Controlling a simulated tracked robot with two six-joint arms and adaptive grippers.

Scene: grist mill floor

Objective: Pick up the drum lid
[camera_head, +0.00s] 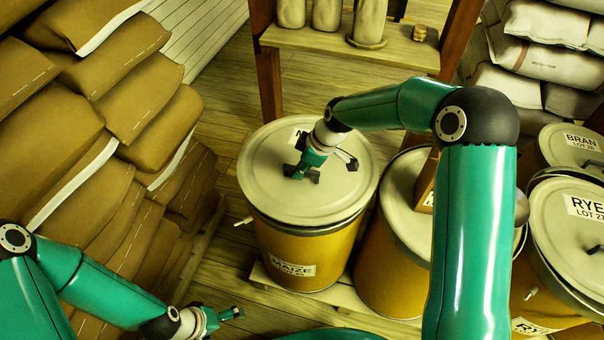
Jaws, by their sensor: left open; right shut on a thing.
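The drum lid (265,178) is a round, pale cream disc over the yellow MAIZE drum (305,245). It looks level, and I cannot tell whether it rests on the rim or sits slightly above it. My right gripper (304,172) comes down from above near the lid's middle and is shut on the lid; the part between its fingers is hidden. The gripper partly covers a label on the lid. My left gripper (226,315) is open and empty at the bottom, in front of and left of the drum.
Another lidded yellow drum (382,265) stands close on the right, partly behind my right arm. The BRAN drum (560,150) and RYE drum (550,235) stand at the far right. Brown sacks (60,110) are stacked at left. A wooden shelf (340,45) stands behind.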

